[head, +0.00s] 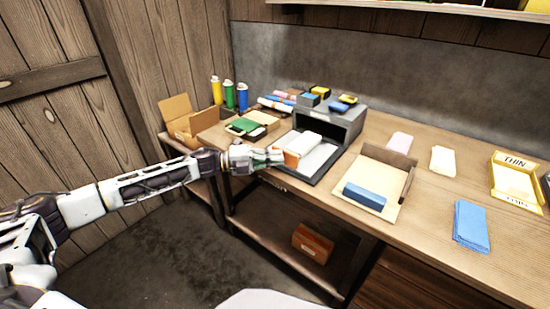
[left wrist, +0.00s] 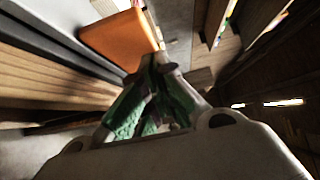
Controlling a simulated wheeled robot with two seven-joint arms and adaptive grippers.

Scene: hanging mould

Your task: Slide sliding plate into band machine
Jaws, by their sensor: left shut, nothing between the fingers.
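The band machine (head: 345,122) is a grey box with an open front, standing towards the back of the workbench. A pale sliding plate (head: 322,160) lies in a dark frame in front of its opening. My left gripper (head: 279,155) is shut and empty beside this orange end, at the plate's left edge. Its green-padded fingers (left wrist: 152,100) are together in the left wrist view. Contact with the plate cannot be told. My right gripper is not seen.
Coloured bottles (head: 229,94) and a cardboard box (head: 187,119) stand at the back left. A tan board with a blue block (head: 365,196) lies right of the plate. Blue cloths (head: 470,225) and a yellow tray (head: 516,183) lie farther right.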

